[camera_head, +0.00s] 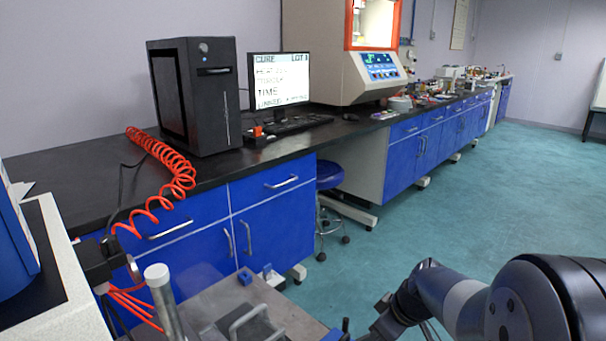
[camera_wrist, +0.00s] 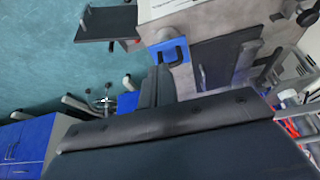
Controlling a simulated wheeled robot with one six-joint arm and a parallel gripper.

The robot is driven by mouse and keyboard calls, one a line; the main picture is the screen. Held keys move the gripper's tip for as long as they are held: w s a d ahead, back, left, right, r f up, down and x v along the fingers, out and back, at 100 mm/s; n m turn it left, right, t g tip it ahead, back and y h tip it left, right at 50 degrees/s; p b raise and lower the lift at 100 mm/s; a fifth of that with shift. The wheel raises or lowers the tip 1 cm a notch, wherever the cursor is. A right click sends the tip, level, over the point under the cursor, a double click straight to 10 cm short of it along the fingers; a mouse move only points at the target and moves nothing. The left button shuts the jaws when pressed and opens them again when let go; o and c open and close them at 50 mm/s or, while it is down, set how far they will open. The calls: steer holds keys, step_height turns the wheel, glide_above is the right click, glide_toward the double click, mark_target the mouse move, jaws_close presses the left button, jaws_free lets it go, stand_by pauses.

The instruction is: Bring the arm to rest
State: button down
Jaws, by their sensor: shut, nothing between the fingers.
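My arm (camera_head: 455,295) reaches in from the lower right of the head view, low over the floor and to the right of a grey work surface. Its far end is partly cut off by the bottom edge there, so the fingers are not clear. In the wrist view the dark body of my gripper fills the bottom. The dark fingers of my gripper (camera_wrist: 156,82) are together, with nothing held between them. Beyond them is a blue block with a dark handle (camera_wrist: 170,52), on or near the grey surface; I cannot tell the gap.
A grey surface (camera_head: 215,300) with metal handles and a post (camera_head: 163,295) lies at the front. A black-topped bench (camera_head: 75,180) with blue cabinets bears a computer (camera_head: 197,95), a monitor (camera_head: 281,80) and a rheometer (camera_head: 355,75). A blue stool (camera_head: 328,175) stands beside it. Green floor (camera_head: 470,200) is open at right.

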mark_target(347, 337)
steer(key=w+a+f+b, duration=0.1)
steer(key=w+a, duration=0.1)
steer(key=w+a+f+b, duration=0.1)
steer(key=w+a, duration=0.1)
steer(key=w+a+f+b, duration=0.1)
steer(key=w+a, duration=0.1)
steer(key=shift+w+a+f, duration=0.1)
steer(key=shift+w+f, duration=0.05)
steer(key=shift+f, duration=0.25)
steer(key=shift+s+d+f+b, duration=0.3)
steer(key=shift+s+f+b, duration=0.1)
steer(key=shift+f, duration=0.2)
steer(key=shift+s, duration=0.1)
